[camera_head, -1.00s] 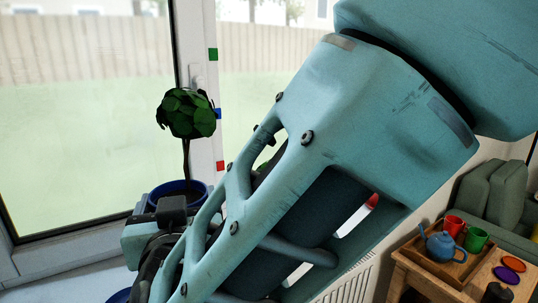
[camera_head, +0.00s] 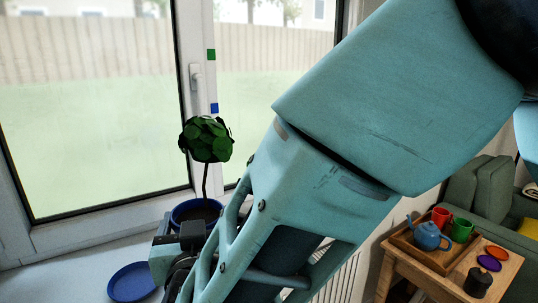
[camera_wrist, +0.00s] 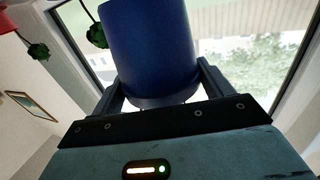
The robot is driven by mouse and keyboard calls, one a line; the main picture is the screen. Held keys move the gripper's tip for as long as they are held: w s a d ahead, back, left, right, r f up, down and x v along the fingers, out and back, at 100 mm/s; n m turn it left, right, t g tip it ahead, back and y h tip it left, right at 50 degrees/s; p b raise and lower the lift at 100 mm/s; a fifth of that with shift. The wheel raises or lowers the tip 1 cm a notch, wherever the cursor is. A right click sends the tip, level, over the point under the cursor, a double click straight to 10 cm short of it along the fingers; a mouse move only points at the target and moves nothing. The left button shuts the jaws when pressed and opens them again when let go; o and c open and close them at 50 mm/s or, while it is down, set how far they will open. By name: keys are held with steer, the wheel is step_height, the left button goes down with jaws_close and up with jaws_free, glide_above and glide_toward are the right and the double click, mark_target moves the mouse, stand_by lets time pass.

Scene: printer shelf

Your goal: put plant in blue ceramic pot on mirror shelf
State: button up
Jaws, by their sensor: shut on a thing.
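The plant has a round dark-green crown (camera_head: 205,140) on a thin stem in a blue pot (camera_head: 196,207). In the head view it is in front of the window, upright or nearly so. My gripper (camera_wrist: 160,82) is shut on the blue pot, with one finger on each side of it in the wrist view. In the head view my gripper (camera_head: 178,240) is at the pot's lower front, and my arm hides part of it. I cannot make out the mirror shelf in either view.
A blue saucer (camera_head: 132,282) lies on the white windowsill (camera_head: 70,262). At right, a wooden table (camera_head: 420,270) holds a tray with a blue teapot (camera_head: 428,237) and mugs. The wrist view shows a framed panel (camera_wrist: 30,107) and green leaf clusters (camera_wrist: 38,51) at left.

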steer(key=w+d+f+m+h+b, duration=0.1)
steer(key=w+d+f+h, duration=0.15)
steer(key=d+f, duration=0.8)
steer(key=w+d+f+m+h, duration=0.25)
steer(key=d+f, duration=0.45)
steer(key=f, duration=0.7)
steer(key=d+f, duration=0.3)
steer(key=d, duration=0.6)
steer(key=s+d+f+b, duration=0.1)
steer(key=d+f, duration=0.3)
steer(key=d, duration=0.4)
steer(key=d+f+y+b, duration=0.1)
steer(key=d+f, duration=0.3)
steer(key=d, duration=0.5)
steer(key=shift+s+d+n, duration=0.3)
steer(key=shift+d+n, duration=0.05)
steer(key=shift+n, duration=0.1)
steer(key=shift+r, duration=0.1)
